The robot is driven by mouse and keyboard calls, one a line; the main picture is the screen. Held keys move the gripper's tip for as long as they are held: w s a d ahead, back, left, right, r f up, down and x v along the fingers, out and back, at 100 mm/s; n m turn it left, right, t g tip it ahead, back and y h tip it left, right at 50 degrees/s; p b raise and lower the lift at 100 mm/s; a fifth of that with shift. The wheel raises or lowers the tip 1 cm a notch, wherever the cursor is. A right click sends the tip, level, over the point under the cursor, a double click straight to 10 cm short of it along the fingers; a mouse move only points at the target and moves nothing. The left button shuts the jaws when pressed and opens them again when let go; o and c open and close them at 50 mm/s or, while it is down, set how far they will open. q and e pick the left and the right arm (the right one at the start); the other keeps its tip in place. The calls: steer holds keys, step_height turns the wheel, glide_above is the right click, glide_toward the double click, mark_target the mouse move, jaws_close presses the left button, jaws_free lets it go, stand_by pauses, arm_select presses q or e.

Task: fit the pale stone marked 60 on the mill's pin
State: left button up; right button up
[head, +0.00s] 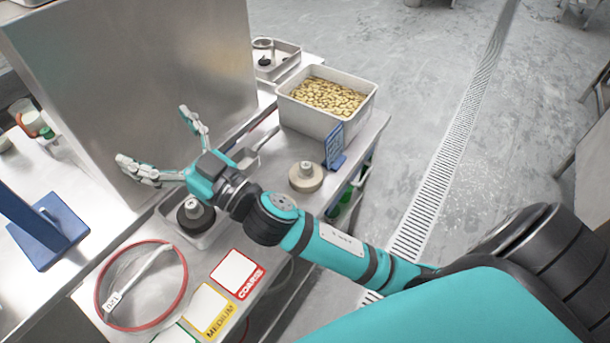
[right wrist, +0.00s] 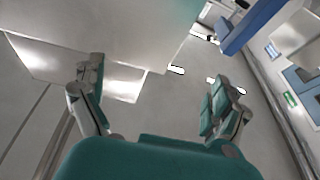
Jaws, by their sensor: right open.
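A pale round stone with a grey metal hub (head: 306,176) lies flat on the steel bench, right of my right gripper; no 60 can be read on it. A dark stone with a similar hub (head: 195,214) sits in a shallow metal tray below my right wrist. My right gripper (head: 153,136) is open and empty, fingers spread, in front of the large steel housing (head: 150,75). Its spread fingers also show in the right wrist view (right wrist: 155,90), with nothing between them. I cannot make out the mill's pin. My left gripper is not in view.
A bin of pale beans (head: 331,97) and a blue stand (head: 334,147) are close behind the pale stone. COARSE (head: 237,274) and MEDIUM (head: 209,310) cards and a red-rimmed round sieve (head: 142,287) lie at the front. A blue-based post (head: 47,232) stands left.

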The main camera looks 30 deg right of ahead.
steer(key=s+a+n+g+y, duration=0.4)
steer(key=a+n+g+y, duration=0.1)
steer(key=a+n+g, duration=0.25)
steer(key=s+a+n+g+y, duration=0.4)
steer(key=a+n+g+y, duration=0.2)
steer(key=n+g, duration=0.3)
steer(key=m+g+h, duration=0.4)
steer(key=m+h, duration=0.2)
steer(key=h, duration=1.9)
glide_toward(302, 166)
steer(key=shift+t+h, duration=0.25)
steer(key=shift+h, duration=0.05)
steer(key=b+x, duration=0.1)
steer(key=x, duration=0.2)
steer(key=b+x, duration=0.1)
steer(key=x, duration=0.3)
steer(key=shift+a, duration=0.25)
steer(key=x, duration=0.1)
steer(key=p+x, duration=0.1)
steer(key=x, duration=0.3)
steer(key=shift+s+d+f+p, duration=0.1)
steer(key=shift+s+f+p, duration=0.1)
steer(key=shift+s+p, duration=0.15)
steer(key=shift+f, duration=0.25)
steer(key=c, duration=1.5)
steer(key=shift+w, duration=0.1)
steer(key=shift+c, duration=0.4)
